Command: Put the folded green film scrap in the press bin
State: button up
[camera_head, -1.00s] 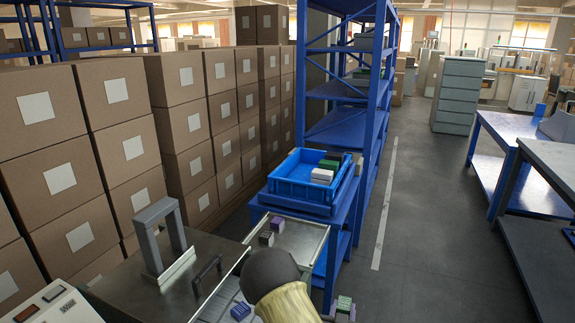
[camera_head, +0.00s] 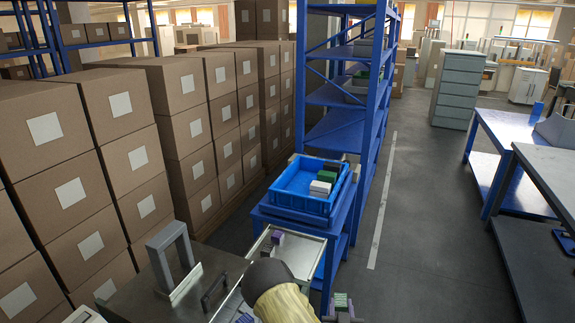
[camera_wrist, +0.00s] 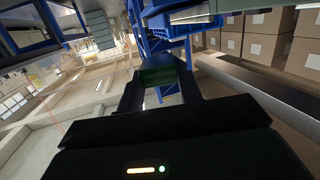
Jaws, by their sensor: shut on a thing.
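My gripper (camera_wrist: 157,88) is shut on a dark green piece (camera_wrist: 157,74), which sits between the fingers in the wrist view. In the head view, the green piece (camera_head: 341,301) shows at the bottom edge, right of my arm, with my gripper (camera_head: 345,315) partly cut off there. The piece is held in the air. Its folds are too small to make out. No container in view is clearly marked as the press bin.
A blue crate (camera_head: 281,192) holding green, white and dark blocks stands on a blue stand. A metal tray (camera_head: 306,256) with small blocks is in front of it. Stacked cartons (camera_head: 140,160) fill the left. A blue rack (camera_head: 375,120) stands behind. The right aisle floor is clear.

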aim_at(343, 302)
jog(key=r+p, duration=0.1)
jog(key=r+y+p, duration=0.1)
jog(key=p, duration=0.1)
jog(key=s+r+p, duration=0.1)
jog(key=shift+r+n, duration=0.4)
jog(key=shift+s+r+y+p, duration=0.2)
jog(key=shift+r+y+p, duration=0.3)
jog(key=shift+p, duration=0.7)
jog(key=shift+f, duration=0.1)
jog(key=s+f, duration=0.4)
jog(key=f, duration=0.1)
jog(key=shift+s+f, duration=0.15)
jog(key=shift+f, duration=0.15)
jog(key=shift+a, duration=0.1)
dwell(0.7)
dwell(0.7)
